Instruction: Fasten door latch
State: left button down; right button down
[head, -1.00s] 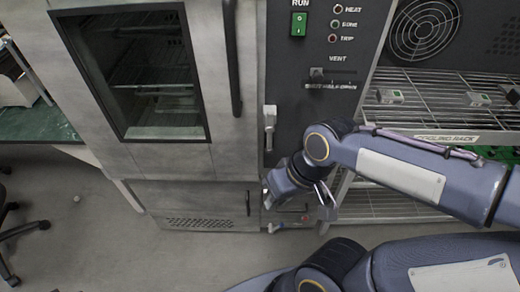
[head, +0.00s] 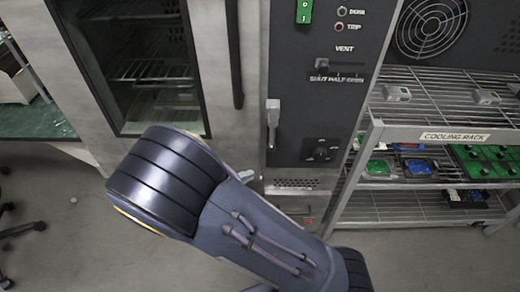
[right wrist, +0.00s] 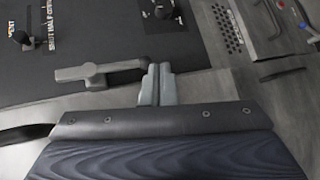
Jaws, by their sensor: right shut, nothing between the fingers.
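The door latch (head: 272,122) is a pale grey lever at the left edge of the dark control panel, pointing down in the head view. In the right wrist view the latch (right wrist: 105,72) lies sideways, with its free end close to my fingertips. My right gripper (right wrist: 159,72) is shut and empty beside that end; I cannot tell whether they touch. In the head view my right arm hides most of this gripper. The oven door (head: 224,60) has a dark window (head: 150,75) and a vertical black handle (head: 233,50). I cannot tell whether the door is fully closed. My left gripper is out of view.
The control panel (head: 295,90) carries a vent slider (head: 322,64) and a dark knob (head: 320,152). A wire cooling rack (head: 440,135) with coloured trays stands at the right. A green-topped bench (head: 35,123) is at the far left. Grey floor is open at lower left.

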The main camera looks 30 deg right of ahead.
aim_at(272, 128)
jog(key=w+a+t+h, duration=0.1)
jog(key=a+t, duration=0.1)
jog(key=w+a+r+n+t+h, duration=0.1)
jog(key=w+a+t, duration=0.1)
jog(key=shift+w+a+n+t+h, duration=0.2)
jog(key=shift+w+n+t+h, duration=0.1)
jog(key=shift+d, duration=0.1)
jog(key=p+x, duration=0.2)
jog(key=x, duration=0.8)
jog(key=shift+r, duration=0.1)
jog(key=d, duration=0.1)
jog(key=s+d, duration=0.1)
jog(key=d, duration=0.1)
jog(key=shift+s+d+p, duration=0.15)
jog(key=shift+d+p, duration=0.15)
jog(key=shift+p, duration=0.1)
